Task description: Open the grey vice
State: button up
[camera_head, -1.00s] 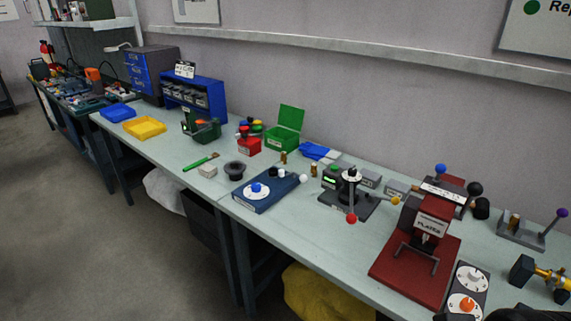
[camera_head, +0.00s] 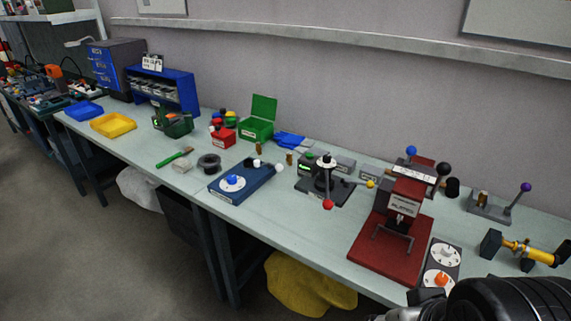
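A grey fixture (camera_head: 489,209) stands at the right end of the bench, near the wall. It has a flat base, a small brass-coloured piece standing on it and a lever tilted up to the right with a purple knob (camera_head: 526,187). It may be the grey vice; I cannot tell for sure, nor whether its jaws are open. A second dark grey device (camera_head: 325,182) with red and yellow knobs stands at mid-bench. A black rounded part of my arm fills the lower right corner, nearer the camera than the fixture. My gripper's fingers are not in view.
A red press (camera_head: 392,240) stands left of the grey fixture, and a dial panel (camera_head: 441,262) lies in front. A yellow cylinder on black supports (camera_head: 520,250) lies at the right edge. A blue box (camera_head: 240,183) and a green open box (camera_head: 258,128) stand further left.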

aim_at(526, 187)
jog(key=z, duration=1.3)
jog(key=i+l+u, duration=0.25)
jog(key=i+u, duration=0.15)
jog(key=i+l+u, duration=0.45)
jog(key=k+j, duration=0.1)
